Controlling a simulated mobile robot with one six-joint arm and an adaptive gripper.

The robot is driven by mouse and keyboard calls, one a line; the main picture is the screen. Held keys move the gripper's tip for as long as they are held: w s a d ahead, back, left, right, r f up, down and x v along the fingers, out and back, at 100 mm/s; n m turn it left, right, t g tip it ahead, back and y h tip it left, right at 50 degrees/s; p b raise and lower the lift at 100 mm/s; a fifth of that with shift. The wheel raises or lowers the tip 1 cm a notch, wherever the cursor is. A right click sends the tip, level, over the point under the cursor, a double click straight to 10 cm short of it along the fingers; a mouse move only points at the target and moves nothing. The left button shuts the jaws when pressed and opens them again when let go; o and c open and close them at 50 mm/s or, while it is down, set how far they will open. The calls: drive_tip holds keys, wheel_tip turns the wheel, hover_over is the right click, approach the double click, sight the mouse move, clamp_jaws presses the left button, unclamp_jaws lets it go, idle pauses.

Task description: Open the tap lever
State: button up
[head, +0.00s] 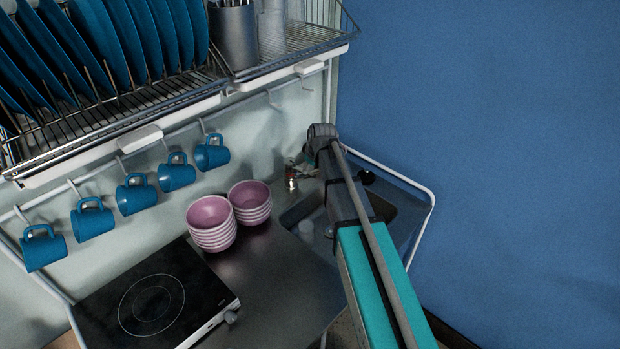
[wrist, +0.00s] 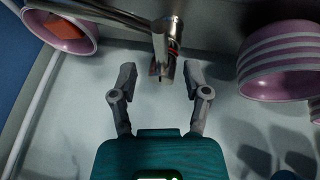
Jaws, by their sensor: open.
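The metal tap (wrist: 168,35) shows at the top middle of the wrist view, with its spout running to the upper left. Its short lever end (wrist: 164,68) points down between my fingertips. My gripper (wrist: 160,80) is open, with one finger on each side of the lever end and a visible gap on both sides. I cannot tell whether the lever is deep enough to lie fully between the pads. In the head view the tap body (head: 291,180) stands at the back of the sink, and my arm hides much of the gripper.
Stacked pink bowls (head: 212,225) stand left of the sink (head: 296,213); a striped stack (wrist: 282,62) is close on the right in the wrist view. A pink bowl (wrist: 58,28) is at upper left there. Blue mugs (head: 177,172) hang from a rail below the dish rack (head: 115,125).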

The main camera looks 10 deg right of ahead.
drive_tip(key=shift+b+x, duration=2.4)
drive_tip(key=shift+x, duration=0.55)
clamp_jaws()
